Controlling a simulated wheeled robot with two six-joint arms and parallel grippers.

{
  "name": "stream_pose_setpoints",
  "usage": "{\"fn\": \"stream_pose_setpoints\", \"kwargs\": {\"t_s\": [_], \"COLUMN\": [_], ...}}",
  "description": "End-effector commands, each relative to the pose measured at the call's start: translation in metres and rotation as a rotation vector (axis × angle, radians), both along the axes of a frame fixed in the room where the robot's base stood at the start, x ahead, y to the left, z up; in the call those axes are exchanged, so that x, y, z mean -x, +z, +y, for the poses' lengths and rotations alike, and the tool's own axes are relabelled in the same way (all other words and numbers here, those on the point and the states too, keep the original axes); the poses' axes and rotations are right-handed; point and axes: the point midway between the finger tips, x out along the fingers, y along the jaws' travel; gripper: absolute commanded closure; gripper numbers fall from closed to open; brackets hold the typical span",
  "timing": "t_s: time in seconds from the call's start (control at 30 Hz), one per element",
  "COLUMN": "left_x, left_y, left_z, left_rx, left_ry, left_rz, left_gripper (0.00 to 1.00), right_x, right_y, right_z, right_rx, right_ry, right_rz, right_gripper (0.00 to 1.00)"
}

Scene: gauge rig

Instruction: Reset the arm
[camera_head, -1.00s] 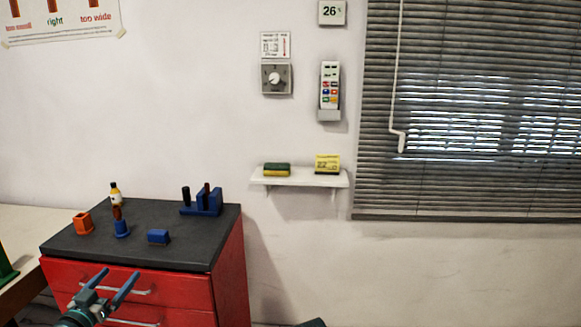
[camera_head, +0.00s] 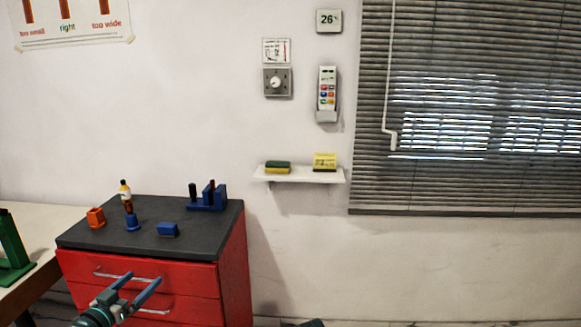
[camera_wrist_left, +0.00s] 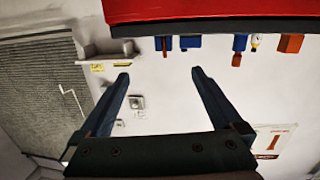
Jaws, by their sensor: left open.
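My left gripper (camera_head: 143,276) is open and empty. It is in front of the red drawer cabinet (camera_head: 190,277), low in the head view, with its fingers pointing up and to the right. In the left wrist view, which is upside down, its two fingers (camera_wrist_left: 160,74) stand wide apart with nothing between them, and the red cabinet (camera_wrist_left: 220,12) is at the top. My right gripper cannot be made out; only a small dark shape shows at the bottom edge of the head view.
A green frame (camera_head: 13,250) stands left. A wall shelf (camera_head: 300,175) holds a sponge (camera_head: 277,167).

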Motion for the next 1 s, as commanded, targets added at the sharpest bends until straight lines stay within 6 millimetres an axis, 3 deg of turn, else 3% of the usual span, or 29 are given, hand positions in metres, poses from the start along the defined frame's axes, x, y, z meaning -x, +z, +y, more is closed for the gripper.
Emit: {"fn": "stream_pose_setpoints", "kwargs": {"t_s": [0.27,0.47,0.6,0.7,0.83,1.0], "left_x": [-0.01,0.002,0.036,0.066,0.107,0.146], "left_y": [-0.006,-0.019,-0.033,-0.04,-0.04,-0.029], "left_z": [-0.083,-0.181,-0.255,-0.291,-0.319,-0.329], "left_rx": [0.021,0.018,-0.032,-0.101,-0.222,-0.383], "left_ry": [-0.181,-0.372,-0.479,-0.491,-0.427,-0.256], "left_rz": [0.169,0.438,0.732,0.943,1.184,1.376], "left_gripper": [0.0,0.0,0.0,0.0,0.0,0.0], "right_x": [0.0,0.0,0.0,0.0,0.0,0.0], "right_y": [0.028,0.063,0.095,0.117,0.143,0.17], "right_z": [0.0,0.0,0.0,0.0,0.0,0.0], "right_rx": [0.0,0.0,0.0,0.0,0.0,0.0], "right_ry": [0.0,0.0,0.0,0.0,-0.001,-0.001], "right_rz": [0.0,0.0,0.0,0.0,0.0,0.0], "right_gripper": [0.5,0.5,0.5,0.5,0.5,0.5]}}
